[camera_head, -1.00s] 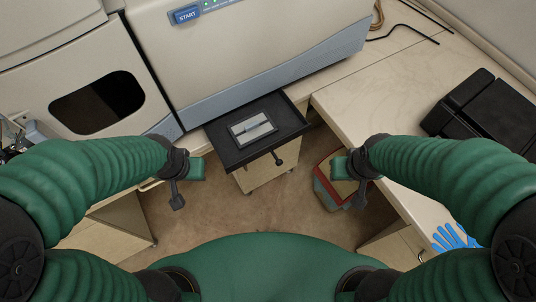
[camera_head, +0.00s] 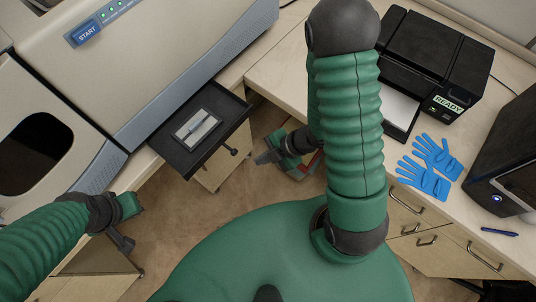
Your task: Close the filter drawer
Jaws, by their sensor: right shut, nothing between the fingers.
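The filter drawer (camera_head: 172,152) is a black tray pulled out of the front of the beige spectrometer (camera_head: 150,60). A grey rectangular filter piece (camera_head: 198,128) lies in it. My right gripper (camera_head: 265,158) is shut and empty, to the right of the knob and apart from the drawer. My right arm hides part of the area behind it. My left gripper (camera_head: 128,222) is to the lower left of the drawer, apart from it; its jaw opening is unclear.
A wooden counter (camera_head: 275,75) runs to the right of the drawer. It carries a black printer (camera_head: 430,65), blue gloves (camera_head: 425,175) and a dark computer box (camera_head: 505,165). A wooden cabinet (camera_head: 222,170) stands under the drawer.

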